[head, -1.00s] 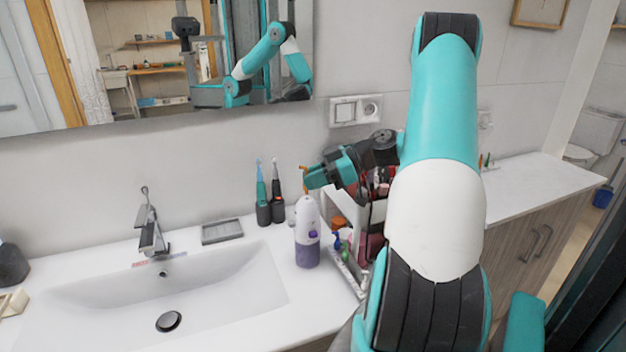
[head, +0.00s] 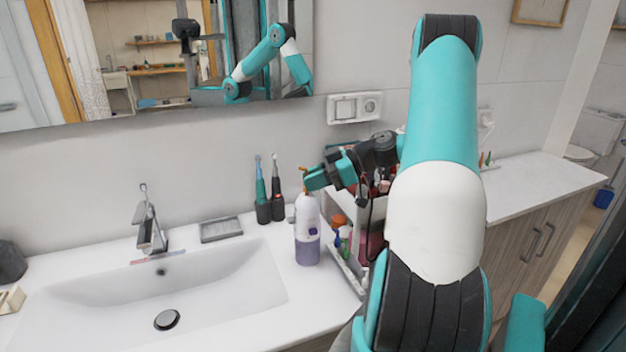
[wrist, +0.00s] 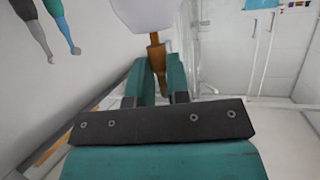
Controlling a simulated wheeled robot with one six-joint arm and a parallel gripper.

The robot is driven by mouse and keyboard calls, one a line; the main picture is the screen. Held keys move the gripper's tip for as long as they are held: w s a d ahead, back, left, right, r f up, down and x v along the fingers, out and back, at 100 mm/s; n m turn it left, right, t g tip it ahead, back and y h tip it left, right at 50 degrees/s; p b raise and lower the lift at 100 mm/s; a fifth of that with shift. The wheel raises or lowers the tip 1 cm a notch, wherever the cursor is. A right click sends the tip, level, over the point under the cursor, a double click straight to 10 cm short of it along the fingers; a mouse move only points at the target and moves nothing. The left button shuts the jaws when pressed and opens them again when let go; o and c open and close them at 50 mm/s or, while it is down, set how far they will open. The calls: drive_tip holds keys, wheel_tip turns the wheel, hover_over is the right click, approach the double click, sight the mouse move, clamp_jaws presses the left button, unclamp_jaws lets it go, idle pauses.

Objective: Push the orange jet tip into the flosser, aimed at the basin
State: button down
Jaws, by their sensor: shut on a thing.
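The flosser (head: 307,228) stands upright on the counter right of the basin (head: 190,285); it has a white upper body and a purple lower part. My gripper (head: 308,183) is right at its top. In the wrist view my gripper (wrist: 161,70) is shut on the orange jet tip (wrist: 155,57), with a teal finger on each side. The tip's free part meets the flosser's white head (wrist: 145,14). In the head view only a little of the orange tip (head: 304,172) shows above the fingers. I cannot tell how deep it sits.
Two electric toothbrushes (head: 263,208) stand behind and left of the flosser. A grey soap dish (head: 221,230) and the faucet (head: 150,238) are further left. An organizer (head: 346,262) with bottles is close on the right. The mirror (head: 60,115) and wall socket (head: 355,107) are behind.

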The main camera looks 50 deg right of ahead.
drive_tip(key=shift+f+b, duration=0.5)
drive_tip(key=shift+f, duration=0.15)
drive_tip(key=c, duration=1)
unclamp_jaws()
drive_tip(key=shift+d+r, duration=0.1)
drive_tip(key=shift+p+v, duration=7.1)
drive_tip(key=shift+v, duration=1.5)
